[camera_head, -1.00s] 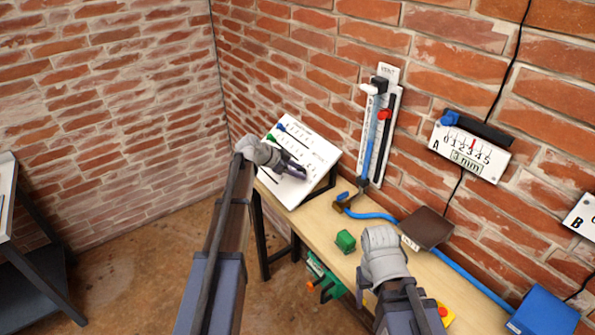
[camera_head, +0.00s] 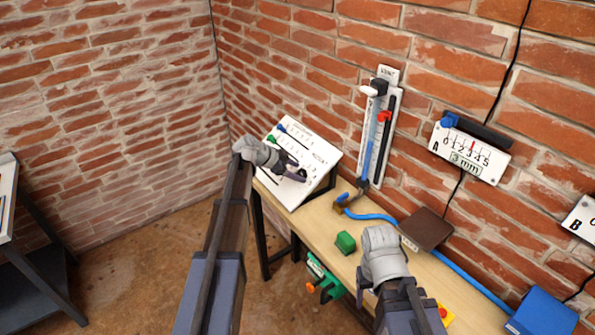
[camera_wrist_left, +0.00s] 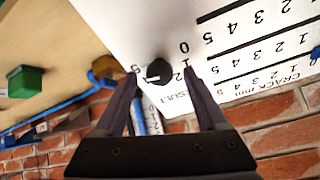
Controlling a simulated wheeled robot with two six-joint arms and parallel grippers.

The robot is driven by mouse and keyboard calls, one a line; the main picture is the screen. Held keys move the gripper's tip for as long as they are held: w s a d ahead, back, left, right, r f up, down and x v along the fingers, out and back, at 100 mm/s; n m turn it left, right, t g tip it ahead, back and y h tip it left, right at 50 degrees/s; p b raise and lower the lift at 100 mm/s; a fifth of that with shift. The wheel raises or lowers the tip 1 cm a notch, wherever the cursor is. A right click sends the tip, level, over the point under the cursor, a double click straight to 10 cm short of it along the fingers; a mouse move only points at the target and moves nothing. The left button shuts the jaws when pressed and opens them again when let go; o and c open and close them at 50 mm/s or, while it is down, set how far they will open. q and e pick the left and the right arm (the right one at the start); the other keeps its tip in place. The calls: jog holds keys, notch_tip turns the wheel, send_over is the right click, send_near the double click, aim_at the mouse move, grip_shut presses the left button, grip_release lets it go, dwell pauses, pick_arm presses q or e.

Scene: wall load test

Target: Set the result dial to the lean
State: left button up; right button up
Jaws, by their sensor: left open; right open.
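The result dial is a round black knob (camera_wrist_left: 158,71) on a white sloped board (camera_head: 318,150). In the left wrist view it has a pale mark and printed digits around it, partly hidden by my fingers. My left gripper (camera_head: 298,176) is open at the board's lower right. In the wrist view its two fingertips (camera_wrist_left: 162,80) stand on either side of the dial; I cannot tell whether they touch it. I see no lean reading that I can identify.
Gauge A (camera_head: 490,160) on the brick wall shows 3 mm, with gauge B (camera_head: 583,218) cut off at right. A blue-tube wall instrument (camera_head: 365,150) stands behind the bench (camera_head: 320,228). A green block (camera_head: 346,242) and a brown box (camera_head: 428,229) are near my right gripper.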

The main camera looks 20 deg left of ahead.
pick_arm(q)
jog(key=p+v, duration=0.4)
jog(key=v, duration=0.3)
jog(key=s+d+f+n+g+y, duration=0.1)
jog(key=s+d+f+g, duration=0.1)
jog(key=s+d, duration=0.55)
jog(key=s+d+f+n+g+y, duration=0.1)
jog(key=s+d+f+n+g, duration=0.15)
jog(key=s+d, duration=0.5)
jog(key=s+d+f+n+g+y, duration=0.1)
jog(key=s+d+n+y, duration=0.1)
jog(key=s, duration=0.6)
jog(key=s+d+f+n+g+y, duration=0.1)
jog(key=s+d+y, duration=0.3)
jog(key=s, duration=0.4)
jog(key=shift+s+d+f+n+g, duration=0.2)
jog(key=shift+s+n+g, duration=0.15)
jog(key=shift+n, duration=0.5)
